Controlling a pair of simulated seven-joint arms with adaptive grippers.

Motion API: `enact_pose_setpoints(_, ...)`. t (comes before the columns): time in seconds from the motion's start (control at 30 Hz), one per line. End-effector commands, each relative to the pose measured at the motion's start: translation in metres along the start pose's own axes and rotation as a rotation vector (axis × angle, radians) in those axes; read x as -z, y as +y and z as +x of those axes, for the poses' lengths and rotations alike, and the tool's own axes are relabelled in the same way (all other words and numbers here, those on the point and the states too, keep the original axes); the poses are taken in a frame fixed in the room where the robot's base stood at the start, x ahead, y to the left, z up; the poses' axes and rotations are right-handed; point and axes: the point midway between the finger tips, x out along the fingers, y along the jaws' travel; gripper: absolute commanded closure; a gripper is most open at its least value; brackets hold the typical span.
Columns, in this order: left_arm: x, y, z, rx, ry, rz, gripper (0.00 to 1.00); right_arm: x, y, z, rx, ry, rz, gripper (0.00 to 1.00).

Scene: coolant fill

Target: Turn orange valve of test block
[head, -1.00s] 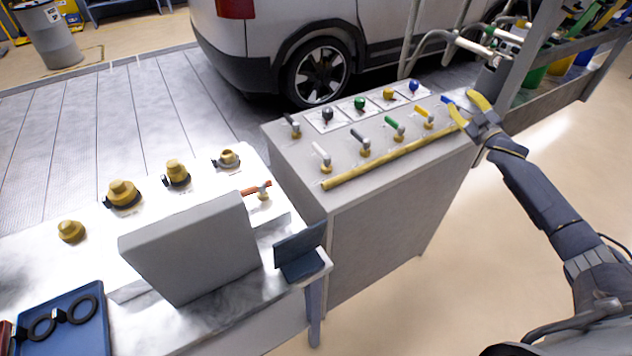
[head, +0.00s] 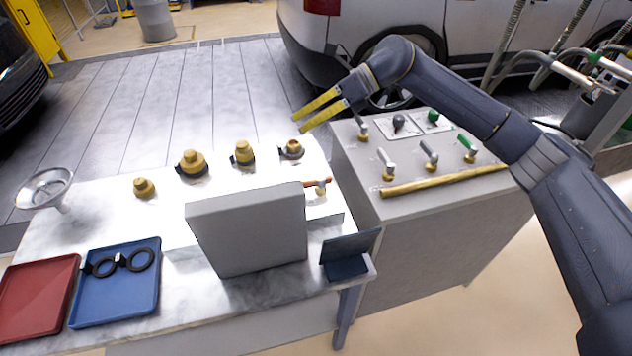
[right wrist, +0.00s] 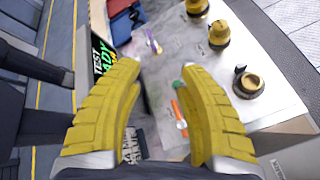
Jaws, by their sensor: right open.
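The orange valve (head: 318,183) is a small orange lever on a brass stem at the right end of the white test block, partly hidden behind a grey panel (head: 250,228). My right gripper (head: 318,110) is open and empty, raised above and behind the valve near the rightmost brass fitting (head: 291,149). Its fingers (right wrist: 157,75) are spread apart in the right wrist view. My left gripper is not in view.
Several brass fittings (head: 193,163) line the back of the bench. A grey cabinet (head: 430,240) with lever valves and a yellow bar stands at right. A blue tray (head: 118,305) with black rings, a red tray (head: 35,300) and a funnel (head: 45,188) are at left.

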Motion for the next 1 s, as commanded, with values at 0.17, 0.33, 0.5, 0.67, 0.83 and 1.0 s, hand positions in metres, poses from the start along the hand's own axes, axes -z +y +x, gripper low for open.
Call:
enact_pose_setpoints(0.17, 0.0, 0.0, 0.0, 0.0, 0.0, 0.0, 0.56, 0.013, 0.017, 0.022, 0.08, 0.39, -0.275, 0.62)
enact_pose_setpoints(0.33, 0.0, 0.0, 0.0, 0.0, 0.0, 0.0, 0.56, 0.025, 0.017, 0.014, 0.158, 0.702, -0.446, 0.62)
enact_pose_setpoints(0.5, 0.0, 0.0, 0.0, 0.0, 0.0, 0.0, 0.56, 0.028, 0.015, -0.003, 0.216, 0.906, -0.533, 0.62)
enact_pose_setpoints(0.67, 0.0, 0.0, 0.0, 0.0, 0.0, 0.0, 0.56, 0.029, 0.013, -0.012, 0.243, 0.996, -0.565, 0.62)
enact_pose_setpoints(0.83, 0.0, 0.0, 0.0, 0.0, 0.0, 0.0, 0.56, 0.036, 0.008, -0.009, 0.247, 1.016, -0.57, 0.62)
enact_pose_setpoints(1.0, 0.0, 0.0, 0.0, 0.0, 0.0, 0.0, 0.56, 0.055, -0.002, 0.004, 0.244, 1.014, -0.57, 0.62)
